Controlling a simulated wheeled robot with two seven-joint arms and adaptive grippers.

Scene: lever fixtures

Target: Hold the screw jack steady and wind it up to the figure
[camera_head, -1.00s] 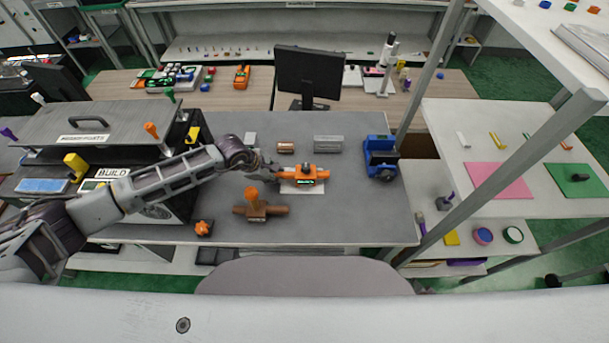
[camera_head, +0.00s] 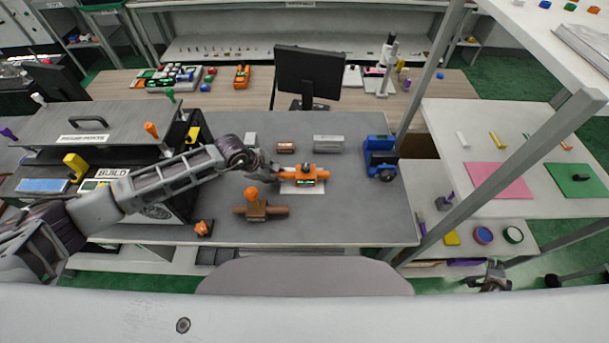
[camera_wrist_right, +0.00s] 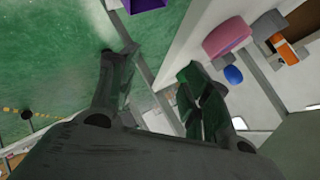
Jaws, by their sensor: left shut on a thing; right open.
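My right gripper (camera_head: 490,277) is open and empty, low at the right, beyond the table's right edge. In the right wrist view its two fingers (camera_wrist_right: 158,75) stand apart over green floor and a shelf edge.
A brown fixture with an orange knob (camera_head: 258,208) stands in front of the jack, and an orange knob piece (camera_head: 203,228) lies to its left. A blue device (camera_head: 380,160) stands at the right. A grey post (camera_head: 500,160) rises between table and right shelves.

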